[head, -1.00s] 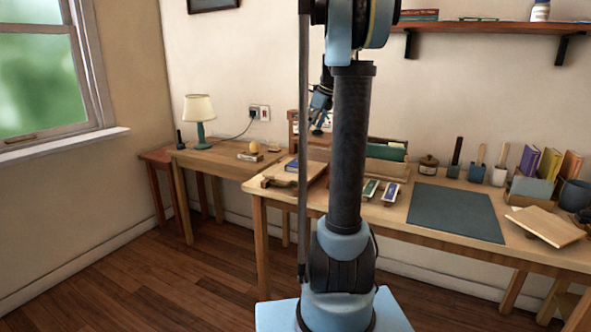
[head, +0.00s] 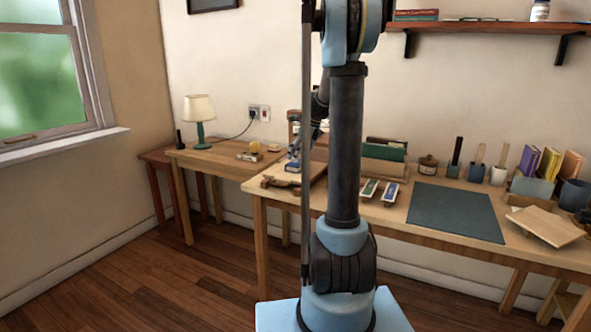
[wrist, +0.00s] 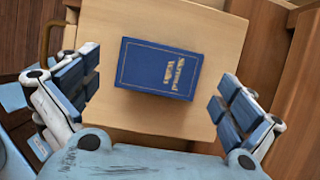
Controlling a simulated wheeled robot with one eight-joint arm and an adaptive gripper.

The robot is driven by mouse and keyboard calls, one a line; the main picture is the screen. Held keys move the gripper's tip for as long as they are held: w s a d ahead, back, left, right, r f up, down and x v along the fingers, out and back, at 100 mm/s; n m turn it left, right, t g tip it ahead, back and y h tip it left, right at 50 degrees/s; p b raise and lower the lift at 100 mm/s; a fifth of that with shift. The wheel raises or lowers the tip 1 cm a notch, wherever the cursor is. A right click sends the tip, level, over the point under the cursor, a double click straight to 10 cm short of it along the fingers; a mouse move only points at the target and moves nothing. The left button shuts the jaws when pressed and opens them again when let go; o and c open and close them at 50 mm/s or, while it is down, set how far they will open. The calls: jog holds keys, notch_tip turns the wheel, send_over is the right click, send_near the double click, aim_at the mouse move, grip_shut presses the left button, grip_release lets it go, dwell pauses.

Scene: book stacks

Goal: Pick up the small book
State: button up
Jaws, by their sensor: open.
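The small book is a dark blue one (wrist: 160,68) with gold lettering and a thin gold border. It lies flat, cover up, on a light wooden board (wrist: 218,40). In the wrist view my gripper (wrist: 156,84) is open, with one blue-padded finger on each side of the book and a gap to both. The fingers do not touch it in that view; their exact height above the board is hard to tell. In the head view my gripper (head: 294,154) is small and low over the board's left part, partly hidden by my arm.
The board lies at the left end of the long desk (head: 440,238). A side table with a lamp (head: 199,113) stands left. A wooden organizer (head: 385,170) stands behind.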

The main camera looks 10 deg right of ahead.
jog(key=shift+x, duration=1.85)
jog(key=shift+w+d, duration=0.1)
jog(key=shift+c, duration=0.6)
jog(key=c, duration=0.9)
jog(key=shift+o, duration=0.2)
